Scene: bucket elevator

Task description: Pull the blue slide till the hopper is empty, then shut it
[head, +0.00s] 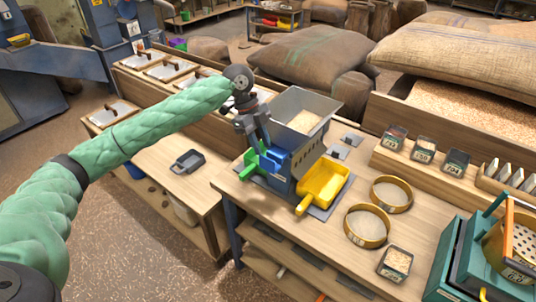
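The hopper (309,107) is a grey open-topped box on the middle bench, with pale grain (304,122) visible inside it. The blue slide (270,160) sticks out low on the hopper's left side, with green parts close beside it. My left gripper (263,150) points down from above, with its fingertips at the blue slide. The fingertips are small and partly hidden, so I cannot tell whether they are closed on it. A yellow scoop (324,181) stands on a grey plate to the right of the hopper's base. My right gripper is not in view.
Two brass sieve rings (367,226) and a small grain box (395,263) are on the bench to the right. A green machine (450,258) stands at the lower right. A dark tray (187,161) is on the left bench. Filled sacks (312,55) lie behind.

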